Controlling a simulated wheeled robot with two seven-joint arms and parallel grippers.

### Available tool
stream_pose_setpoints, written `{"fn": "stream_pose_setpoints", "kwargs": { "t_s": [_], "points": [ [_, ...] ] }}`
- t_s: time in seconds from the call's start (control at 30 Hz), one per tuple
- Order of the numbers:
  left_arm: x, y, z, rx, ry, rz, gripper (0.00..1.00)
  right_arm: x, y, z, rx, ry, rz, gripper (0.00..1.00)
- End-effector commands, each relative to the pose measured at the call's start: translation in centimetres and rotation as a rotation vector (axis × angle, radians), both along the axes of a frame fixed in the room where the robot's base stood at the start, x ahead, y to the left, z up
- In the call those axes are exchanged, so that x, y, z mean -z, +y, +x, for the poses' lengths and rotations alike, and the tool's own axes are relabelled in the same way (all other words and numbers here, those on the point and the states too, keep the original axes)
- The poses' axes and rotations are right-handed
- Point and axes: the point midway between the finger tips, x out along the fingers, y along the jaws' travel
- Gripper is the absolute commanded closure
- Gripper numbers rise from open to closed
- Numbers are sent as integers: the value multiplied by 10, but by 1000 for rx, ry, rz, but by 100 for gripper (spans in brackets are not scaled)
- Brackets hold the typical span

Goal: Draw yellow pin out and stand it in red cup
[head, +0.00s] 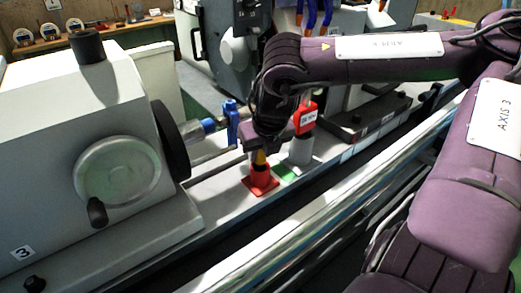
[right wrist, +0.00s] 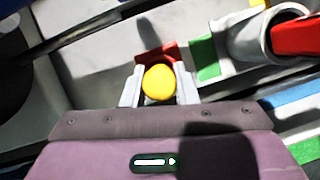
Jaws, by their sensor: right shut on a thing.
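The yellow pin (head: 260,158) is upright between the fingers of my right gripper (head: 260,153), which is shut on it. In the right wrist view the pin's round yellow top (right wrist: 159,82) sits between the two grey fingertips (right wrist: 159,88). The red cup (head: 260,181) stands on the machine bed directly below the pin. Its red rim (right wrist: 156,52) shows behind the pin in the right wrist view. The pin's lower end is at or in the cup; how deep it sits is hidden. My left gripper is not in view.
A grey holder (head: 300,151) with a red labelled block (head: 306,117) stands just right of the cup, beside a green patch (head: 285,173). A blue clamp (head: 231,122) and the grinder's dark wheel (head: 171,140) are to the left. A shiny rail (head: 300,220) runs along the front.

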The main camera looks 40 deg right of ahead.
Motion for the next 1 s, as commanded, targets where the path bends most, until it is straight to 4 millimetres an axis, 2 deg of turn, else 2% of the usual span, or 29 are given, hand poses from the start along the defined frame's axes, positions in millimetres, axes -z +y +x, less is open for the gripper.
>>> {"fn": "stream_pose_setpoints", "kwargs": {
  "t_s": [0.73, 0.77, 0.93, 1.0],
  "points": [
    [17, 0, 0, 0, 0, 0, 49, 20, 0, 0, 0, -1, 0, 100],
    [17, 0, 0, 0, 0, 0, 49, 19, 0, 0, 0, -1, 0, 71],
    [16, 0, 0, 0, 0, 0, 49, 19, 0, 0, 0, 0, 0, 49],
    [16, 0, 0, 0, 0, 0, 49, 19, 0, 0, 0, 0, 0, 48]
  ]
}}
